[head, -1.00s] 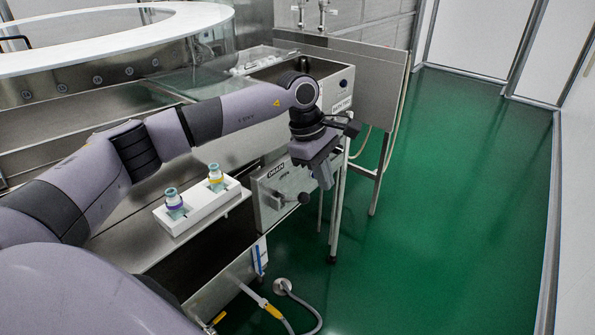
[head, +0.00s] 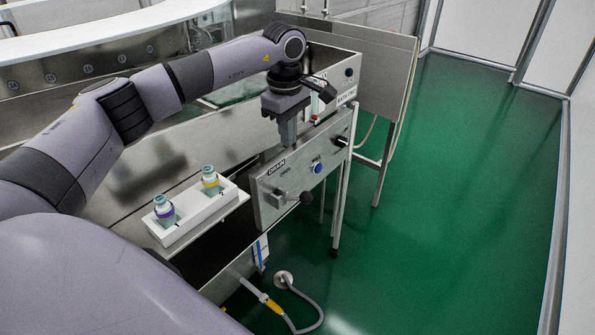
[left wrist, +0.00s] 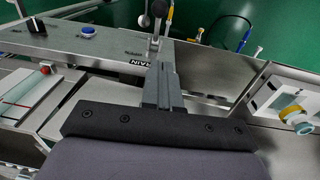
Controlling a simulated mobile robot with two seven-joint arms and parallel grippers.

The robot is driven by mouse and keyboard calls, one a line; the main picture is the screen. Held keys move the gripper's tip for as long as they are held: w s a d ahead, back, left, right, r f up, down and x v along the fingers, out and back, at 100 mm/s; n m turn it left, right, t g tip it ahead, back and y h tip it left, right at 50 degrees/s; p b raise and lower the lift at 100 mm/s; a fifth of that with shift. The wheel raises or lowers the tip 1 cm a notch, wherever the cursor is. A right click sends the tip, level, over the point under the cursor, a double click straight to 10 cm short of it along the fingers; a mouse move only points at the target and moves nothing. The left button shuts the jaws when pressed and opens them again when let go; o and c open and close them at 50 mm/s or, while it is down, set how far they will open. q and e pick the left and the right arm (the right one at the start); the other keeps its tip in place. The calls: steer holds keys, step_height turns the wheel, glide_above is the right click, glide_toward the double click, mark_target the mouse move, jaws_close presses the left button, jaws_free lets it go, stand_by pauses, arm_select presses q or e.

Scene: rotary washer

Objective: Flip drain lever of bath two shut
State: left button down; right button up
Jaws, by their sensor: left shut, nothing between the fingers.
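The drain lever (head: 294,197) is a metal arm with a black ball knob, on the steel front panel (head: 268,212) below the DRAIN label (head: 277,167). It points right in the head view. In the left wrist view the lever (left wrist: 155,35) stands just beyond my fingertips, with the label partly hidden by them. My left gripper (head: 288,138) is shut and empty. It points down at the panel's top edge, above the lever and apart from its knob. The bath sign (head: 346,97) is at the bath's right corner. My right gripper is not in view.
A blue button (head: 318,167) and a black knob (head: 341,141) sit on the same panel, right of the lever. A white tray (head: 200,218) with two capped bottles stands to the left. A hose (head: 313,322) lies on the green floor (head: 450,220), which is open at right.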

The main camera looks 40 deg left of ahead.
arm_select(q)
glide_above(297, 198)
steer(key=a, duration=0.2)
step_height(297, 198, down, 9)
steer(key=d+f, duration=0.1)
steer(key=f+b, duration=0.1)
steer(key=d+f, duration=0.1)
steer(key=f, duration=0.1)
steer(key=shift+d+b, duration=0.3)
steer(key=shift+d, duration=0.05)
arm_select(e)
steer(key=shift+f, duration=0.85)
arm_select(q)
steer(key=shift+f, duration=0.1)
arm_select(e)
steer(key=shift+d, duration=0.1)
